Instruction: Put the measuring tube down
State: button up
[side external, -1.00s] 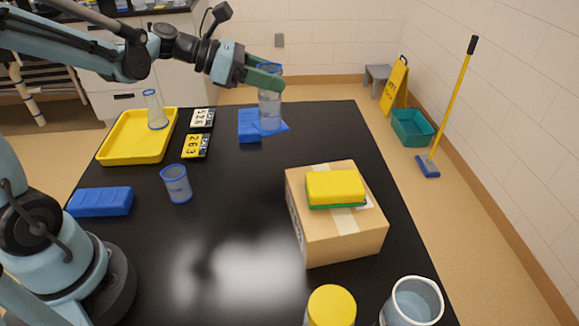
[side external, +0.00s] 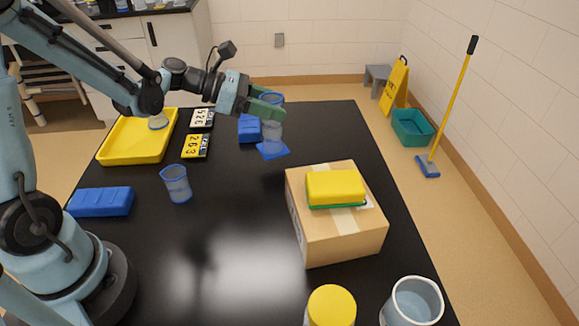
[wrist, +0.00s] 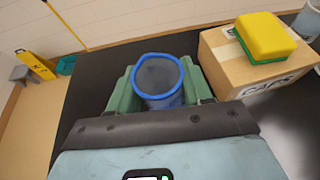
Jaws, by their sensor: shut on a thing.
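The measuring tube (side external: 272,138) is clear, with a blue rim and a flat blue foot. It stands upright near the far edge of the black table. My gripper (side external: 268,106) is shut on its upper part, with green fingers on either side. In the wrist view the tube's open blue-rimmed mouth (wrist: 158,78) sits between my fingers (wrist: 160,92). The foot is at or very near the table top; I cannot tell whether it touches.
A blue block (side external: 248,128) is just left of the tube. Number cards (side external: 195,146), a yellow tray (side external: 138,152) and a blue-rimmed cup (side external: 177,184) lie farther left. A cardboard box (side external: 340,236) with a yellow-green sponge (side external: 335,188) is nearer. The table right of the tube is clear.

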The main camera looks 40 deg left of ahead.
aim_at(272, 124)
jog(key=shift+f, duration=2.25)
jog(key=shift+f, duration=0.1)
jog(key=o, duration=1.3)
jog(key=v, duration=1.2)
jog(key=s+d+m+g+y, duration=0.1)
jog(key=s+d+m+y, duration=0.2)
jog(key=m, duration=1)
jog(key=s+d+m+g+y, duration=0.1)
jog(key=s+d+m+y, duration=0.2)
jog(key=m, duration=1)
jog(key=s+y, duration=0.1)
jog(key=y, duration=0.2)
jog(key=shift+s+r+m+y, duration=0.25)
jog(key=shift+m+y, duration=0.15)
